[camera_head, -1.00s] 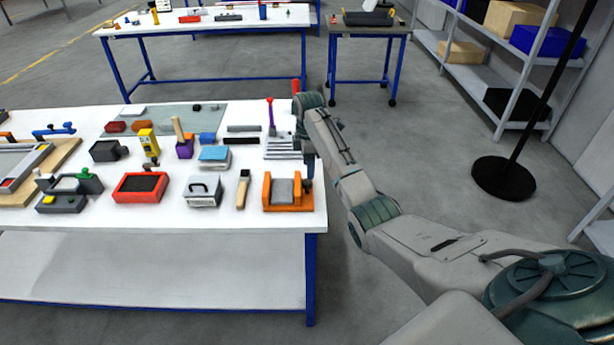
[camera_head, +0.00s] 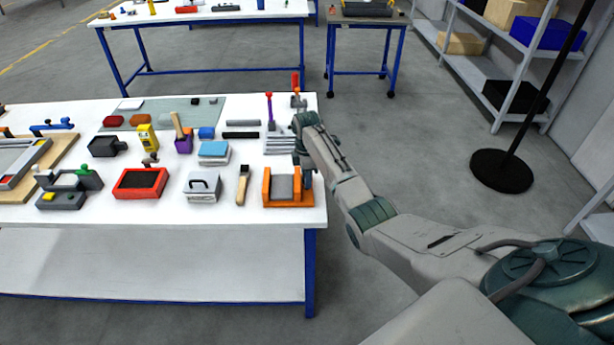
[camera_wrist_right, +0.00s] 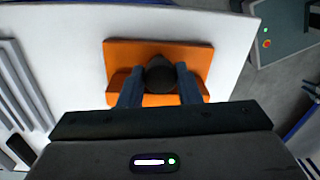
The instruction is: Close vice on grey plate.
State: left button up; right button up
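The orange vice (camera_head: 267,187) stands at the right front corner of the white table. The grey plate (camera_head: 284,188) sits upright between its two jaws. In the right wrist view, the vice (camera_wrist_right: 120,55) shows from its handle side, with a round dark knob (camera_wrist_right: 161,74) in front; the plate is hidden there. My left gripper is not in view.
On the white table (camera_head: 150,220), a wooden-handled brush (camera_head: 243,185) and a grey box with a handle (camera_head: 203,187) stand left of the vice.

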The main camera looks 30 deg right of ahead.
jog(key=shift+r+m+p, duration=0.15)
jog(key=shift+m+p, duration=0.2)
jog(key=shift+m, duration=0.05)
jog(key=shift+m+p, duration=0.95)
jog(key=shift+m, duration=0.25)
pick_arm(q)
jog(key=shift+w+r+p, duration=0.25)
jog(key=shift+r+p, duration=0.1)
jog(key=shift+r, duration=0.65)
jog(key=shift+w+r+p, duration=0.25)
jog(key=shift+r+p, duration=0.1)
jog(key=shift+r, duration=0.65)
pick_arm(e)
jog(key=shift+m, duration=1.3)
jog(key=o, duration=1)
jog(key=shift+c, duration=0.2)
